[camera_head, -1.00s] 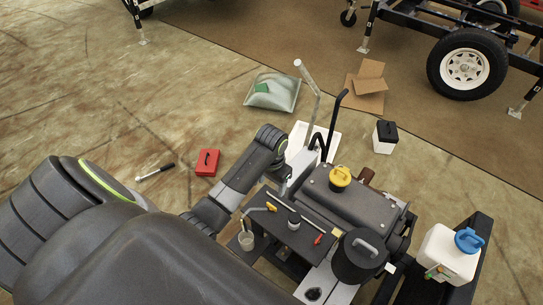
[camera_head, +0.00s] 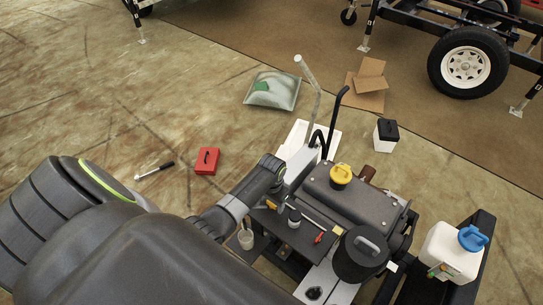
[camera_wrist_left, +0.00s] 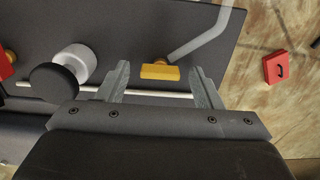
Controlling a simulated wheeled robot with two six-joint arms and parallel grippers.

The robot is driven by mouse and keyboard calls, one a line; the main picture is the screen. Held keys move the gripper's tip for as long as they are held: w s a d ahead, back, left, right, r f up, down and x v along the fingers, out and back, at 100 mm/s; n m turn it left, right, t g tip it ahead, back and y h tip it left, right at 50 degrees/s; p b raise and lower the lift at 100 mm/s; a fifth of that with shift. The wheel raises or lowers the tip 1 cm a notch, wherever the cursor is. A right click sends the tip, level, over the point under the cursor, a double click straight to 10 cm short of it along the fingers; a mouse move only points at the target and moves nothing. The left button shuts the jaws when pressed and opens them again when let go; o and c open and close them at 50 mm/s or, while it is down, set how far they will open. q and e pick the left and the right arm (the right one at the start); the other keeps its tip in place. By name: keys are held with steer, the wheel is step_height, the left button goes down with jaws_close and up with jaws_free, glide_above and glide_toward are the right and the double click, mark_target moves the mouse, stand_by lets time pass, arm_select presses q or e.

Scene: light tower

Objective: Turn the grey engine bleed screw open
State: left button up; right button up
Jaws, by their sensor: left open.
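The dark engine block (camera_head: 355,195) with a yellow cap (camera_head: 340,174) stands at the right of centre in the head view. I cannot pick out the grey bleed screw in either view. My left gripper (camera_head: 277,191) is over the left edge of a dark tray (camera_head: 297,236) beside the engine, its fingers mostly hidden there. In the left wrist view the gripper (camera_wrist_left: 159,68) is open, with nothing held between its two grey fingers. Past the fingertips lies a yellow piece (camera_wrist_left: 160,72) with a bent grey rod (camera_wrist_left: 205,35) near it.
A black canister (camera_head: 358,262) and a white jug with a blue cap (camera_head: 450,250) stand to the right. A red box (camera_head: 207,161) lies on the floor.

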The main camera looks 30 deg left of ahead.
arm_select(q)
steer(key=c, duration=1)
steer(key=shift+r, duration=0.1)
